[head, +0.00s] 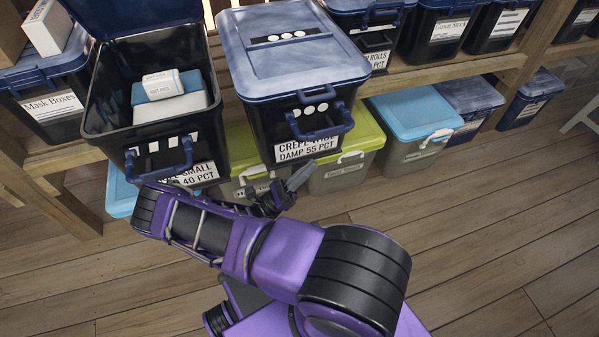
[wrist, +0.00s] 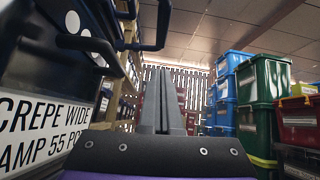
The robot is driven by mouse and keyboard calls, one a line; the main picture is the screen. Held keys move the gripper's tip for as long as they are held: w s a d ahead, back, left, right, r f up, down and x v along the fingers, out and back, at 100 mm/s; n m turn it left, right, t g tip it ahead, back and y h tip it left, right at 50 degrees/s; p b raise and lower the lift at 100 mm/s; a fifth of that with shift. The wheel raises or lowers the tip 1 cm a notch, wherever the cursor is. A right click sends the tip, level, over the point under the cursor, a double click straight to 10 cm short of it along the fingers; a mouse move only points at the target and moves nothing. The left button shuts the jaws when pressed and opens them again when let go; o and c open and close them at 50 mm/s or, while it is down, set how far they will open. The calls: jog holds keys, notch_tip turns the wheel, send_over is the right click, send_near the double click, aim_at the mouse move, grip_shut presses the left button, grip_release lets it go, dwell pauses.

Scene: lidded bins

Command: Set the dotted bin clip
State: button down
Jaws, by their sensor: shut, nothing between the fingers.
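The dotted bin (head: 262,128) is dark with a blue lid (head: 290,62) lying over its top. White dots show on its lid and front, above a label reading "CREPE WIDE DAMP 55 PCT" (head: 308,146). Its blue clip (head: 321,134) is a loop on the front that stands out from the wall. In the wrist view the bin's label (wrist: 42,128) fills the left, and a dark loop (wrist: 150,46) juts out above it; I cannot tell whether the clip is latched. My gripper (head: 301,176) is shut and empty, below and in front of the clip. Its fingers (wrist: 163,100) point ahead, apart from the bin.
An open bin (head: 150,135) with boxes inside and its lid tipped back stands to the left. Green-lidded (head: 362,140) and light-blue-lidded (head: 415,100) bins sit below, on the right. The shelf edge (head: 440,75) runs behind. The wooden floor in front is clear.

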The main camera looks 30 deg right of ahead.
aim_at(333, 134)
jog(key=d+r, duration=0.1)
jog(key=r, duration=0.1)
jog(key=d+r, duration=0.1)
jog(key=r, duration=0.1)
jog(key=d+r+p, duration=0.1)
jog(key=r, duration=0.1)
jog(key=shift+s+d+r, duration=0.15)
jog(key=shift+r, duration=0.5)
